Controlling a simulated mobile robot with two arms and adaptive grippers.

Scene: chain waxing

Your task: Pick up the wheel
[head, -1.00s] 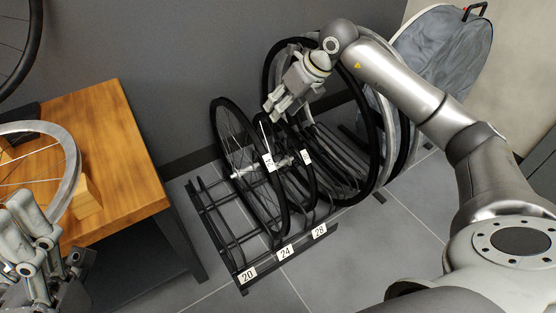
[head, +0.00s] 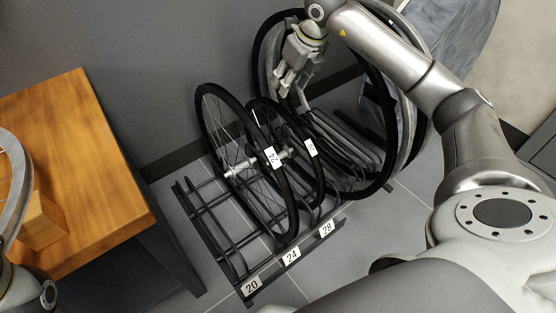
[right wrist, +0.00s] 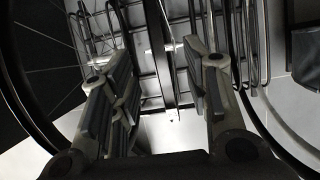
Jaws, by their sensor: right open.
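Thin black-tyred wheels stand upright in a floor rack (head: 212,232): a nearer spoked wheel (head: 200,122) with a white tag, and a smaller tagged wheel (head: 322,180) just behind it. Larger wheels (head: 256,60) stand further back. Which one is meant I cannot tell. My right gripper (head: 284,90) is open and points down, above and behind the smaller wheel. In the right wrist view its fingers (right wrist: 160,95) straddle an upright wheel edge (right wrist: 158,50), with gaps on both sides. Only a bit of my left gripper (head: 38,294) shows at the lower left; its fingers are hidden.
A wooden table (head: 75,150) stands at the left, with a wooden block (head: 42,222) and part of a wheel rim (head: 22,185) on it. The rack has labels 20, 24 and 28. A grey bag-like thing (head: 455,60) stands at the back right. Floor in front is clear.

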